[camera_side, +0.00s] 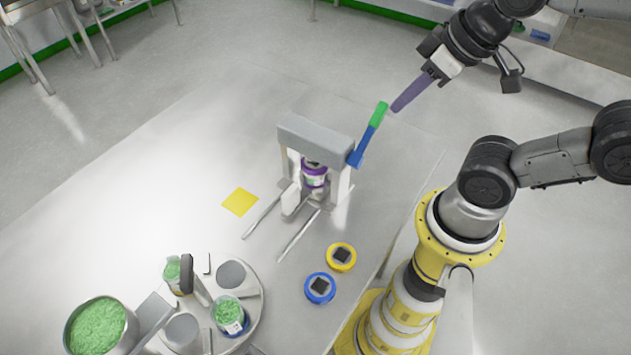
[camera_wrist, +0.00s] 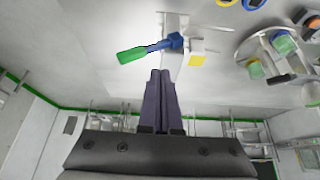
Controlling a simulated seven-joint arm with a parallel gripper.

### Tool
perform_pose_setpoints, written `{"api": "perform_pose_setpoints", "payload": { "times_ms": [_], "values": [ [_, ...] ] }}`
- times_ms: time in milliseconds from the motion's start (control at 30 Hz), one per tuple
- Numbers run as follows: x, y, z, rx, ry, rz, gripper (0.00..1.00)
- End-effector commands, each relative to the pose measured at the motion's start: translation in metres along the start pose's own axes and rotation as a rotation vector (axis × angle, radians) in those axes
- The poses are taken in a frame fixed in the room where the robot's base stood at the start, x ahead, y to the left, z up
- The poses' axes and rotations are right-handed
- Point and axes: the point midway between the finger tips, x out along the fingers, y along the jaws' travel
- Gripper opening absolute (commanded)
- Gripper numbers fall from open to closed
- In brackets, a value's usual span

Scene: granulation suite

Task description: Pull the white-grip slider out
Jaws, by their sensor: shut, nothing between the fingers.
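A press-like stand (camera_side: 315,136) with a grey top bar and white posts is on the table. Its blue lever (camera_side: 364,147) has a green handle (camera_side: 379,114) pointing up. A jar with a purple lid (camera_side: 314,174) is between the posts. A small whitish block, seemingly the slider's white grip (camera_side: 291,201), is at the front of the stand between two metal rails (camera_side: 297,235). In the wrist view the stand (camera_wrist: 175,62) hides most of the slider. My gripper (camera_side: 396,108) is shut and empty, in the air beside the green handle, apart from it.
A yellow square (camera_side: 240,202) lies left of the stand. A yellow ring-shaped piece (camera_side: 341,257) and a blue one (camera_side: 320,288) lie in front. A round tray (camera_side: 255,312) holds several containers, beside a bucket of green granules (camera_side: 98,326). The table behind the stand is clear.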

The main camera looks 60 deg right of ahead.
Motion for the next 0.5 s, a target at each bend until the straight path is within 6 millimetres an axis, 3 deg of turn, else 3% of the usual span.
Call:
{"api": "perform_pose_setpoints", "payload": {
  "times_ms": [400, 500],
  "values": [
    [0.0000, 0.0000, 0.0000, 0.000, 0.000, 0.000, 0.00],
    [-0.0001, -0.0001, 0.0000, 0.011, 0.000, 0.000, 0.18]
  ]
}}
